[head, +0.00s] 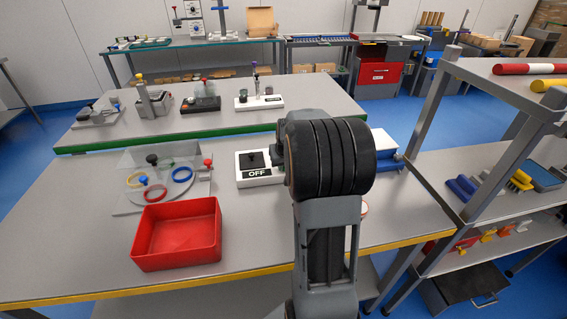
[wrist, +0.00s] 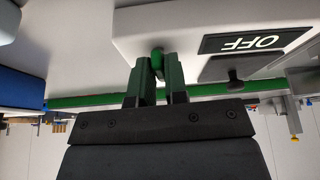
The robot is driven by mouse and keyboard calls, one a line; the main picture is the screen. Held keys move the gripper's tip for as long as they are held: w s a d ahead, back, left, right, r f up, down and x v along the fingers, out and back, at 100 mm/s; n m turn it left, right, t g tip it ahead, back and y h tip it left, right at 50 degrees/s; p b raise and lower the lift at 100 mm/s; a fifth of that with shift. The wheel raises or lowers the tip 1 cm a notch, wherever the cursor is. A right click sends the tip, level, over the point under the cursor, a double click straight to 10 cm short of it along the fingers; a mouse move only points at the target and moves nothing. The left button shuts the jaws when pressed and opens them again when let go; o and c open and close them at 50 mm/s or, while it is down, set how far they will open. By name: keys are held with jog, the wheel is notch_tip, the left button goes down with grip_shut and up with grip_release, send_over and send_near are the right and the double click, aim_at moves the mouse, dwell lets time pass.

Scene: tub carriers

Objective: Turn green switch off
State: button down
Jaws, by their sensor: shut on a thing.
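A white switch box (head: 246,179) with a black "OFF" plate (head: 258,173) stands on the near table, partly hidden behind my arm in the head view. In the wrist view the white box (wrist: 190,22) appears upside down, with its "OFF" plate (wrist: 255,40) and a black knob (wrist: 236,75) on a dark plate. The green switch (wrist: 157,52) shows as a small green piece between my fingertips. My gripper (wrist: 158,70) is shut on it, close beside the box. My arm hides the green switch in the head view, and its exact position is hard to tell.
An open red bin (head: 178,261) stands left of the box near the front edge. Behind it is a grey fixture (head: 125,207) with coloured rings. A grey shelf rack (head: 468,205) stands close on the right.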

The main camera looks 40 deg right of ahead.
jog(key=shift+r+m, duration=0.1)
jog(key=shift+m, duration=0.5)
jog(key=c, duration=1.2)
grip_release()
jog(key=v, duration=1.3)
jog(key=shift+a+r, duration=0.25)
jog(key=shift+r, duration=0.05)
